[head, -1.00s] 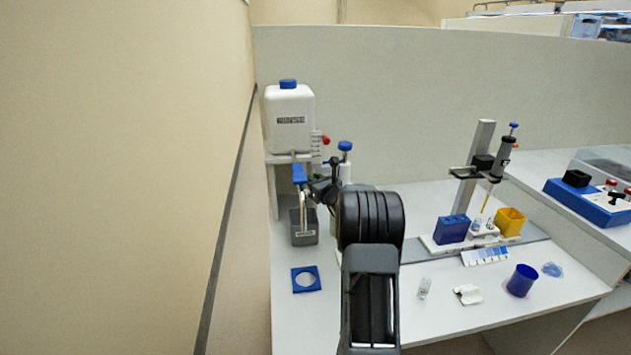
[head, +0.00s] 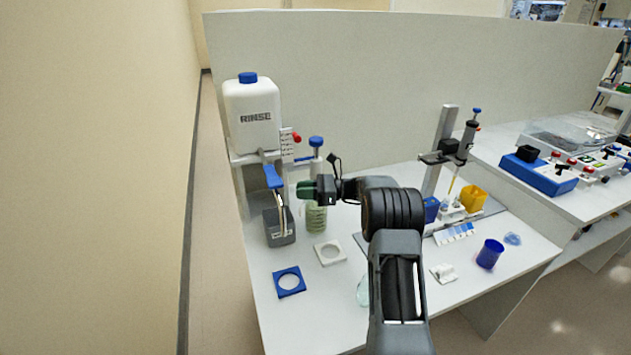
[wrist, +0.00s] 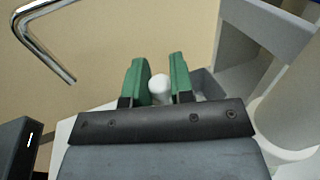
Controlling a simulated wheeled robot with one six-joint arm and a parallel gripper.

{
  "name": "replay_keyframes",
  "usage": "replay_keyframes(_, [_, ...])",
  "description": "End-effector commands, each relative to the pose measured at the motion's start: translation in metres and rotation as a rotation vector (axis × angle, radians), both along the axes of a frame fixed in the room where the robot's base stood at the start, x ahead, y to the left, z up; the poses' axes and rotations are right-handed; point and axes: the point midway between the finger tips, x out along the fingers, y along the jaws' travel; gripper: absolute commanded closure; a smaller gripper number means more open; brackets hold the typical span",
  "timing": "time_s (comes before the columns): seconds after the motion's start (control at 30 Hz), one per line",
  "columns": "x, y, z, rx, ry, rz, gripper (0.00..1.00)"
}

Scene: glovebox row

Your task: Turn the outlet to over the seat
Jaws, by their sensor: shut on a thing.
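The outlet (head: 284,212), a bent metal tube under a blue arm (head: 273,177), hangs below the white RINSE bottle (head: 252,115). Its tip is over or in a grey box (head: 280,237). My gripper (head: 305,190) has green fingers pointing left, just right of the tube. In the wrist view the fingers (wrist: 158,80) stand on either side of a small white rounded piece (wrist: 159,88) and are shut on it. What that piece belongs to is unclear. Bent metal tubing (wrist: 45,48) shows upper left there.
A clear container with greenish contents (head: 316,219) stands below my gripper. A blue-topped post (head: 316,150) and red knob (head: 296,138) are behind it. A pipette stand (head: 444,150), yellow box (head: 473,198) and blue cup (head: 490,254) are at right.

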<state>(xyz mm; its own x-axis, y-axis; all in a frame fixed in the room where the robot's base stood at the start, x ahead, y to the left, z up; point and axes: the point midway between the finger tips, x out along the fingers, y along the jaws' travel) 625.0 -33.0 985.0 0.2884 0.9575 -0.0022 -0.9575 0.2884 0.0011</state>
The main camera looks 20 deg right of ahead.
Motion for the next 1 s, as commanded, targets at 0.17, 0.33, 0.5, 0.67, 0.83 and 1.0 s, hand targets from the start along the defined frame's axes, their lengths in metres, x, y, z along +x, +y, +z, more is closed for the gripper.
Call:
replay_keyframes(0.17, [-0.005, -0.003, 0.003, -0.001, -0.005, 0.135, 1.00])
replay_keyframes(0.33, [-0.010, -0.010, 0.003, 0.000, -0.005, 0.229, 1.00])
replay_keyframes(0.5, [-0.012, -0.015, 0.002, 0.000, -0.006, 0.289, 1.00])
replay_keyframes(0.67, [-0.014, -0.017, 0.002, 0.000, -0.005, 0.318, 1.00])
replay_keyframes(0.83, [-0.014, -0.018, 0.002, -0.001, -0.006, 0.330, 1.00])
replay_keyframes(1.0, [-0.014, -0.018, 0.002, -0.001, -0.006, 0.331, 1.00])
